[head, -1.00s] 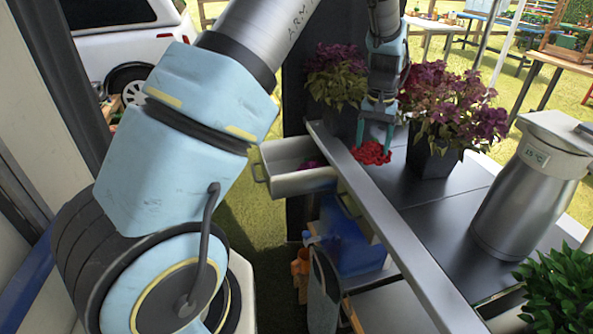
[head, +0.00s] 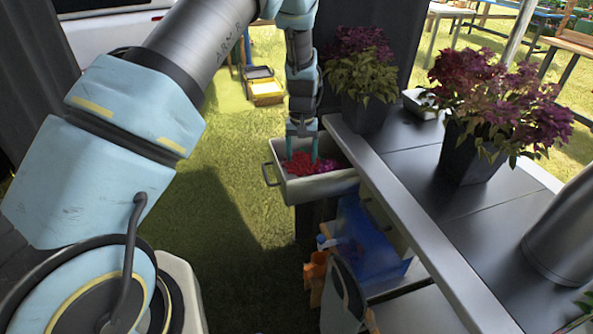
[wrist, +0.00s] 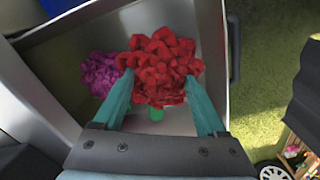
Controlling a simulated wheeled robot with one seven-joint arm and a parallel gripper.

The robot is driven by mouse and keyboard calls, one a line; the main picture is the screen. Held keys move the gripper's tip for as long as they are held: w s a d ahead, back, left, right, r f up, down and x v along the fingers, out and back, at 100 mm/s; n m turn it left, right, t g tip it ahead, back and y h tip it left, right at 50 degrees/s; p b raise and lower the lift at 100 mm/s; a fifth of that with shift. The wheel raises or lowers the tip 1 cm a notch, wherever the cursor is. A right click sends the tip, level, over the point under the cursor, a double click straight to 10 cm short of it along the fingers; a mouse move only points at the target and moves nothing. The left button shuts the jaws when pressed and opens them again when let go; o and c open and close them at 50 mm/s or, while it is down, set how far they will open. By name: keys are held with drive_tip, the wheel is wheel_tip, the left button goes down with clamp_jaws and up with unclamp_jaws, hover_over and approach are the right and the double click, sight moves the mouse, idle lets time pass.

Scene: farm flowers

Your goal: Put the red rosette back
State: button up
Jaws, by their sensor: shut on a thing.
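The red rosette (head: 299,164) is between the teal fingertips of my gripper (head: 301,150), over the open drawer (head: 319,187) at the table's left end. In the wrist view, the red rosette (wrist: 160,68) shows large between the fingers of my gripper (wrist: 166,92), with a bit of green below it. The gripper is shut on it. A purple rosette (head: 328,165) lies in the drawer to the right of the red one. It shows left of the red one in the wrist view (wrist: 102,74). Whether the red rosette touches the drawer floor I cannot tell.
A dark table (head: 403,180) with a metal edge stands right of the drawer, bearing potted purple plants (head: 365,75) (head: 490,110) and a metal jug (head: 567,235). A blue container (head: 368,245) stands on a shelf below. Grass lies open left of the drawer.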

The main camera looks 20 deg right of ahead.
sight(302, 155)
drive_tip(key=shift+f+p, duration=0.6)
drive_tip(key=shift+f, duration=2.25)
drive_tip(key=shift+f, duration=0.15)
drive_tip(key=o, duration=1.4)
wheel_tip(302, 155, up, 12)
drive_tip(key=b, duration=0.3)
drive_tip(key=shift+r, duration=0.25)
